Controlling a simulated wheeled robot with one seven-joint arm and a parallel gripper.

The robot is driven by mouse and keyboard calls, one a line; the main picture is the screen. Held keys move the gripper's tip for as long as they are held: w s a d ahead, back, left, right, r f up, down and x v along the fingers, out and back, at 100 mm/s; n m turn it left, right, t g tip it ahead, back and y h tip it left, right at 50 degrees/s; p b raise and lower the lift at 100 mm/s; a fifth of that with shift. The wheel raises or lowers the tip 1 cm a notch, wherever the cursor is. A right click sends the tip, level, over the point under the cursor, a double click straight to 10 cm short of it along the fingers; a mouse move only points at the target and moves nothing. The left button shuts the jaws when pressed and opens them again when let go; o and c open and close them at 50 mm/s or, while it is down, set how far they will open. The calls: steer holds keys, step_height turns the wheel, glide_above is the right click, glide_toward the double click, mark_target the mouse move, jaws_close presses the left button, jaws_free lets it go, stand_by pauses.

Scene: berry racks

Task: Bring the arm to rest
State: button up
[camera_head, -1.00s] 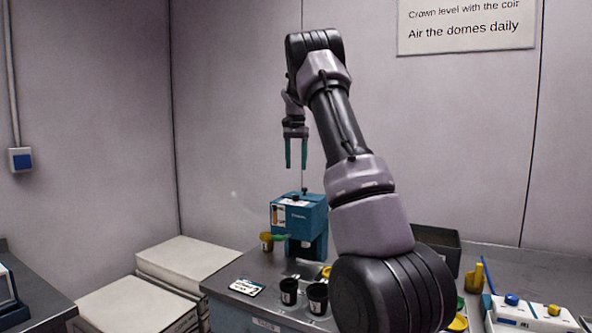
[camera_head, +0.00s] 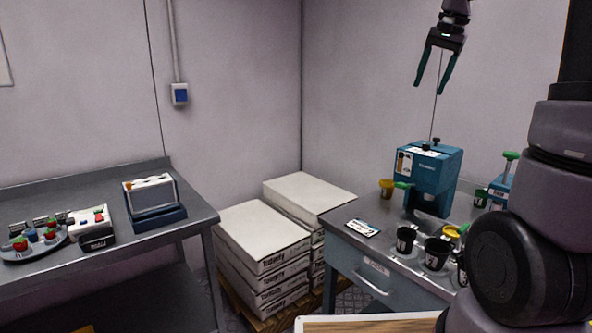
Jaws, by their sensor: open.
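My gripper (camera_head: 434,80) hangs at the top right of the head view, fingers pointing down. Its two green fingers are apart and nothing is between them. It is in the air well above the blue machine (camera_head: 428,177) on the right bench and touches nothing. My arm's large joints fill the right edge of the view, and the links that join them to the gripper are out of the picture.
The right bench (camera_head: 343,232) holds black pots (camera_head: 405,239), a yellow cup (camera_head: 387,188) and a card (camera_head: 363,228). White boxes (camera_head: 262,237) are stacked on a pallet in the corner. The left bench (camera_head: 100,262) carries a tray (camera_head: 33,243) and a small device (camera_head: 150,195). The air around my gripper is clear.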

steer(key=s+a+f+n+t, duration=0.1)
steer(key=s+a, duration=0.4)
steer(key=s, duration=0.6)
steer(key=s+a+f+n+t, duration=0.2)
steer(key=s+a, duration=0.3)
steer(key=s, duration=0.6)
steer(key=shift+f+n+t+y, duration=0.3)
steer(key=shift+f+t, duration=0.2)
steer(key=shift+f, duration=0.4)
steer(key=shift+s, duration=0.1)
